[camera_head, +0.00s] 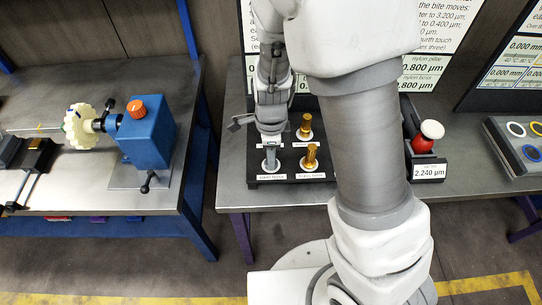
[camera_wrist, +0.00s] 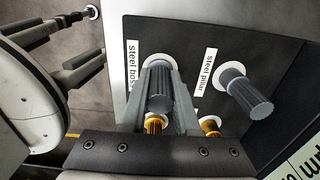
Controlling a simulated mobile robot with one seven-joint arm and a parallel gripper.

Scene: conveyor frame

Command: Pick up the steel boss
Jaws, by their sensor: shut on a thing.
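The steel boss (camera_wrist: 160,90) is a grey, ribbed cylinder. In the wrist view it is between the two fingers of my gripper (camera_wrist: 164,92), which is shut on it. A white ring lies behind it beside the "steel boss" label (camera_wrist: 132,65). Whether it is clear of its seat I cannot tell. In the head view the steel boss (camera_head: 270,156) shows at the front left of the black tray (camera_head: 290,179), upright, with my gripper (camera_head: 270,135) above and around its top.
The steel pillar (camera_wrist: 243,92) stands beside the boss in the wrist view. Two brass pieces (camera_head: 310,157) (camera_head: 305,127) stand in the tray's right column. A black holder (camera_head: 428,162) with a red and white piece is to the right. A blue machine (camera_head: 146,132) stands on the left bench.

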